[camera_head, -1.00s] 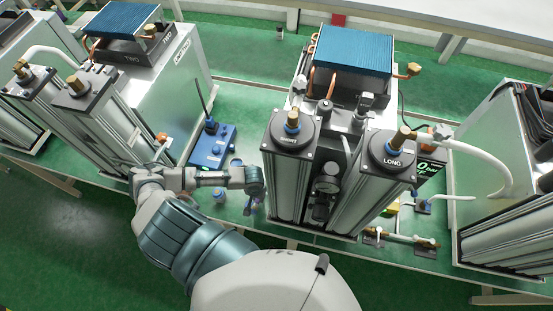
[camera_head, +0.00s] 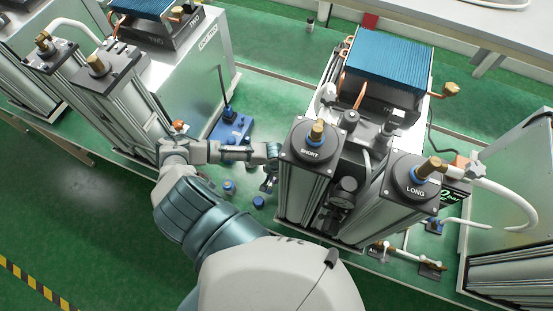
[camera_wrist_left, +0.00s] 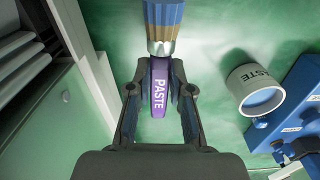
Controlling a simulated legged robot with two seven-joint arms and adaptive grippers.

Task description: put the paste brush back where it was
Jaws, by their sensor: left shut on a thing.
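The paste brush (camera_wrist_left: 160,88) is between the fingers of my left gripper (camera_wrist_left: 160,95) in the left wrist view. Its purple handle bears the word PASTE, with a metal collar and blue-and-tan striped end beyond. The fingers are shut on the handle. In the head view my left gripper (camera_head: 270,176) is beside the column marked SHORT (camera_head: 312,153); the brush is too small to make out there. My right gripper is not in view.
Two small blue-topped containers (camera_head: 228,187) (camera_head: 258,202) are on the green bench below my left forearm. A blue box (camera_head: 232,127) with an upright rod stands behind the forearm. The column marked LONG (camera_head: 415,190) stands further right. Some green bench is clear around the containers.

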